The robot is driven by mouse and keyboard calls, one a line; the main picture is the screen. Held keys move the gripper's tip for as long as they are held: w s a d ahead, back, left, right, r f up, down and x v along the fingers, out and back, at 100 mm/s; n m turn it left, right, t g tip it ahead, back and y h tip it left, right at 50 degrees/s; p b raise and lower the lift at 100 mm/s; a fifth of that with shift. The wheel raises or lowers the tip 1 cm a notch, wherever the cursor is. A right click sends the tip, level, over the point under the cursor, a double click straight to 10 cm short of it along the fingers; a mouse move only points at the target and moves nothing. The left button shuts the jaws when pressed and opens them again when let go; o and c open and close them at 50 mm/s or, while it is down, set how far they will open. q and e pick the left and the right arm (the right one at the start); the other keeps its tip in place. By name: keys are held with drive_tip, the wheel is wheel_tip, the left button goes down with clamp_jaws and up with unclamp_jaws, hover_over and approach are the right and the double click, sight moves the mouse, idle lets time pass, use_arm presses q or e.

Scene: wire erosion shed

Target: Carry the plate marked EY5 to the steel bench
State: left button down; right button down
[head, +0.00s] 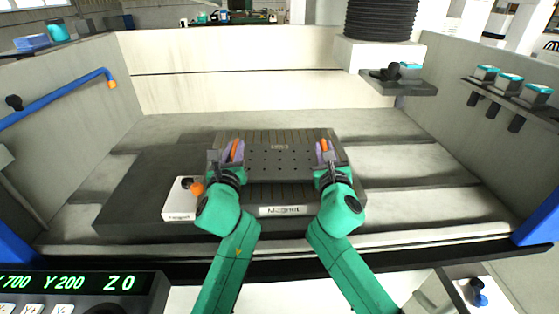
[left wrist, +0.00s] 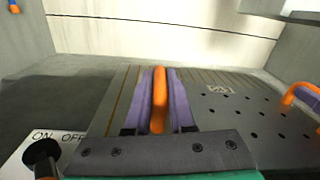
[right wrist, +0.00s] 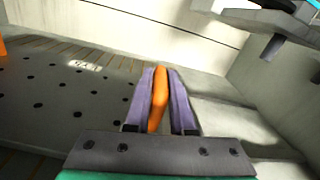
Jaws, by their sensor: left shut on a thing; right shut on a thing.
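The plate (head: 284,166) is dark grey with rows of holes and an orange handle at each side. Its small marking looks turned round and is too unclear to read surely. It is over the ribbed Magnet block (head: 300,197); I cannot tell whether it touches it. My left gripper (head: 236,150) is shut on the left orange handle (left wrist: 159,100). My right gripper (head: 325,150) is shut on the right orange handle (right wrist: 159,98). The plate's holes also show in the right wrist view (right wrist: 70,90). I cannot make out the steel bench.
A white ON/OFF switch box (head: 180,207) with a black knob stands left of the Magnet block. Tank walls enclose the work area. A blue pipe (head: 60,97) is at left. A dark bracket (head: 403,87) juts out at back right, below a black bellows (head: 380,18).

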use_arm(q)
drive_tip(key=shift+a, duration=0.1)
idle(0.3)
